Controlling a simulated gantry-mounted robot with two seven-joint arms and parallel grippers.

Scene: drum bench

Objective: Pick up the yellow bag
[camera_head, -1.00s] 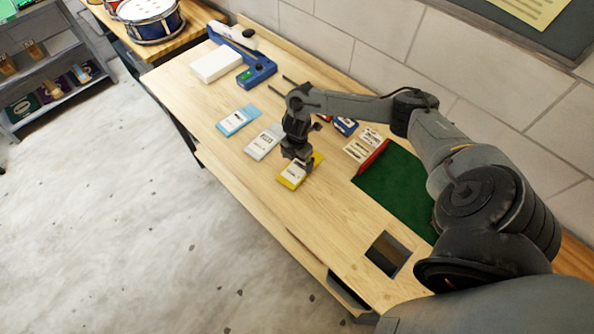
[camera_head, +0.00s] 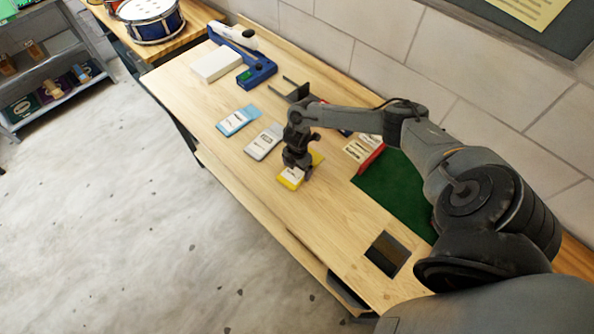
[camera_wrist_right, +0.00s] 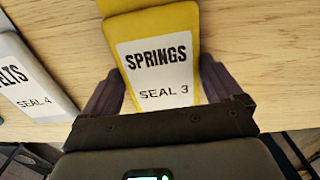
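The yellow bag (camera_head: 288,182) lies on the wooden bench, partly hidden by my right gripper (camera_head: 298,172) above it. In the right wrist view the yellow bag (camera_wrist_right: 156,28) has a white label reading "SPRINGS SEAL 3". The fingers of my right gripper (camera_wrist_right: 162,70) are apart, one on each side of the bag's near end. They look very close to its edges; I cannot tell whether they touch it. My left gripper is not in view.
A grey-white bag (camera_head: 264,142) lies close to the yellow one, with a blue bag (camera_head: 237,121) beyond. A blue device (camera_head: 257,72) and a white box (camera_head: 216,64) stand farther back.

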